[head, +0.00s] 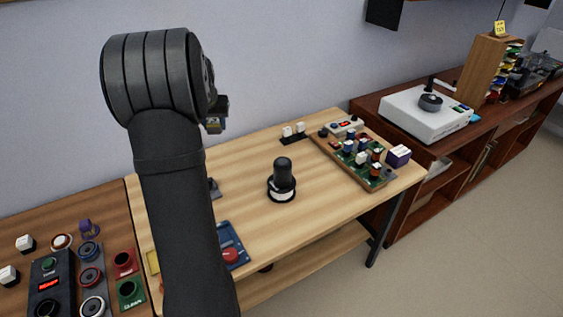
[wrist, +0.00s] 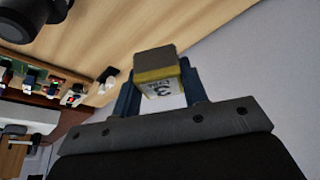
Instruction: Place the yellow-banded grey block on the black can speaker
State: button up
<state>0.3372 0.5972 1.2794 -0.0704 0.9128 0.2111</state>
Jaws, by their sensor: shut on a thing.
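My gripper (wrist: 160,84) is shut on the yellow-banded grey block (wrist: 156,60), one finger on each side. The block has a yellow band and a pale face with dark markings. In the head view my gripper (head: 216,110) is high beside my arm, left of the black can speaker and well above the table; the block is small and partly hidden there. The black can speaker (head: 283,172) is a dark upright cylinder with a rounded top on a black-and-white base, standing mid-table. A dark round shape, apparently the speaker (wrist: 28,18), shows at the wrist view's upper left, apart from the block.
The light wooden table (head: 245,165) is bare around the speaker. A component board (head: 355,155) and a purple-and-white box (head: 398,155) stand to the right. A blue panel with a red button (head: 230,256) is near my arm. A white turntable (head: 425,112) sits on the far cabinet.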

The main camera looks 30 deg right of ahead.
jog(key=s+d+r+m+h, duration=0.1)
jog(key=s+d+r+m, duration=0.1)
jog(key=s+d, duration=0.95)
jog(key=s+d+r+m, duration=0.1)
jog(key=s+d, duration=0.7)
jog(key=s, duration=0.6)
send_over(283, 160)
jog(key=f, duration=0.4)
jog(key=s+f, duration=0.1)
jog(key=f, duration=0.1)
jog(key=shift+a+f, duration=0.3)
jog(key=shift+a, duration=0.1)
jog(key=shift+f, duration=2)
jog(key=shift+f, duration=0.1)
jog(key=o, duration=1)
